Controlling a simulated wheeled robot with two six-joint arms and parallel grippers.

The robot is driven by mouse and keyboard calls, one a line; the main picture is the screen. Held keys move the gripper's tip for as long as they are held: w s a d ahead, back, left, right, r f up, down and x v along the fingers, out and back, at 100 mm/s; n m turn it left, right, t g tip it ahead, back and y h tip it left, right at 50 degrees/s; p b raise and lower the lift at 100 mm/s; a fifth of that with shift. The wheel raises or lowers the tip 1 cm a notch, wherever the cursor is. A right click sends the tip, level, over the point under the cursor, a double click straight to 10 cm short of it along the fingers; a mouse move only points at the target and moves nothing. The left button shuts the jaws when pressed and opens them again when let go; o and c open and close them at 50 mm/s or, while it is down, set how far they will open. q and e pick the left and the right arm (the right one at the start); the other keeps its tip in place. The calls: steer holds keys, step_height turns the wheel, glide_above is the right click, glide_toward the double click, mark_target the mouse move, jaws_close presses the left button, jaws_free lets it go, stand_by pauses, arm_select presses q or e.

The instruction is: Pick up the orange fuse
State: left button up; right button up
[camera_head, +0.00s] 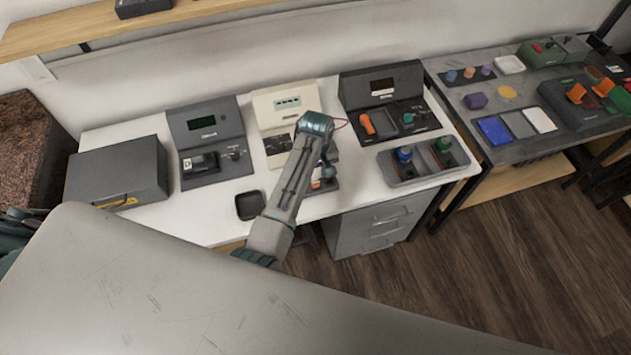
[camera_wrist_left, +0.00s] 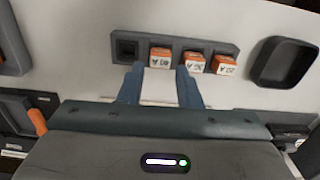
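In the left wrist view, three orange-topped fuses, a left one (camera_wrist_left: 160,58), a middle one (camera_wrist_left: 194,62) and a right one (camera_wrist_left: 224,64), sit in a dark grey holder (camera_wrist_left: 208,45). The holder's leftmost slot is empty. My left gripper (camera_wrist_left: 160,73) is open, with a finger to either side in front of the left fuse. White table shows between the fingers, and I cannot tell whether they touch anything. In the head view my left arm hides most of the left gripper (camera_head: 322,172) and the holder. My right gripper is not in view.
A small black tray (camera_head: 250,206) lies left of the arm on the white table (camera_head: 190,222). Several instrument units stand behind, including a cream one (camera_head: 281,97). A grey tray (camera_head: 425,177) with blue and green knobbed pieces is to the right. A second table holds coloured parts.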

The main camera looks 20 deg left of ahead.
mark_target(315, 181)
arm_select(q)
steer(key=shift+f+p, duration=0.3)
step_height(315, 181, down, 3)
steer(key=shift+w+a+f+p, duration=0.1)
steer(key=shift+a+p, duration=0.05)
steer(key=shift+p, duration=0.5)
steer(key=shift+f, duration=0.6)
steer(key=c, duration=0.7)
steer(key=shift+o, duration=0.2)
steer(key=shift+r+p, duration=0.3)
